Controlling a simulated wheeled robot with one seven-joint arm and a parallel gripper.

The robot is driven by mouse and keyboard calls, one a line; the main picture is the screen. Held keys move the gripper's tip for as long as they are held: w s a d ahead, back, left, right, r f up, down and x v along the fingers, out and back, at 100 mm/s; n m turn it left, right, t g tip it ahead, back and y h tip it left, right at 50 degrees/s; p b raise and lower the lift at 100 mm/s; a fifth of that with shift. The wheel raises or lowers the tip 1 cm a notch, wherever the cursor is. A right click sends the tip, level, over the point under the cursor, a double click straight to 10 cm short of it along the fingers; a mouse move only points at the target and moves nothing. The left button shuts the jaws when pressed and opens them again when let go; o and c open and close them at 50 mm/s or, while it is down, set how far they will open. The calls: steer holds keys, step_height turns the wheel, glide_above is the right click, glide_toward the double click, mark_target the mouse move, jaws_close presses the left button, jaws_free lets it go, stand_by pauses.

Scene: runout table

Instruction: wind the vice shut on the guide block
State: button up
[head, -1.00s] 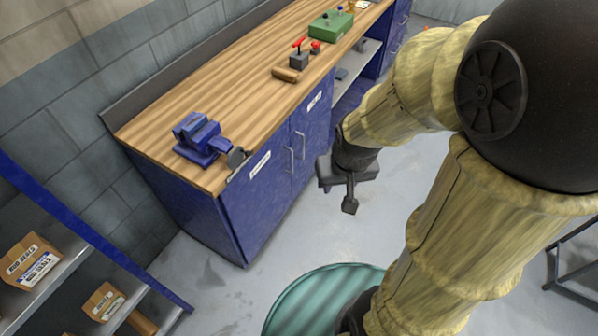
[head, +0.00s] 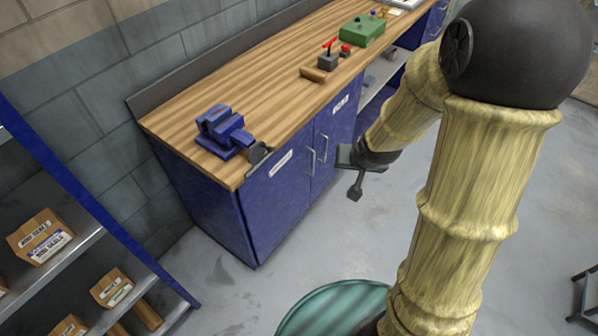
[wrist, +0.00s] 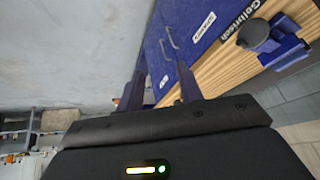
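The blue vice (head: 222,132) is mounted at the near left corner of the wooden bench top. A dark round part (head: 258,152) is on its front end, at the bench's front edge. In the wrist view the vice (wrist: 287,52) is at upper right, with the round dark part (wrist: 257,34) facing me. I cannot make out a guide block in the jaws. My gripper (head: 354,192) hangs in the air in front of the cabinet, right of the vice and apart from it. In the wrist view its two fingers (wrist: 164,82) stand apart with nothing between them.
The bench top (head: 265,95) holds a wooden piece (head: 316,75), a small red-handled device (head: 328,58) and a green box (head: 362,31). Blue cabinet doors (head: 290,180) are below. A shelf with cartons (head: 40,236) stands at left. A green round top (head: 335,308) is at the bottom. Open floor lies between.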

steer(key=w+a+f+m+t+y+b, duration=0.2)
steer(key=w+a+f+y+b, duration=0.25)
steer(key=w+f, duration=0.4)
steer(key=m+t+y+b, duration=0.3)
steer(key=m+y+b, duration=0.15)
steer(key=y, duration=0.45)
glide_toward(272, 151)
steer(key=shift+d+b, duration=0.2)
steer(key=shift+b, duration=0.15)
steer(key=shift+b+x, duration=0.55)
steer(key=shift+x, duration=3.9)
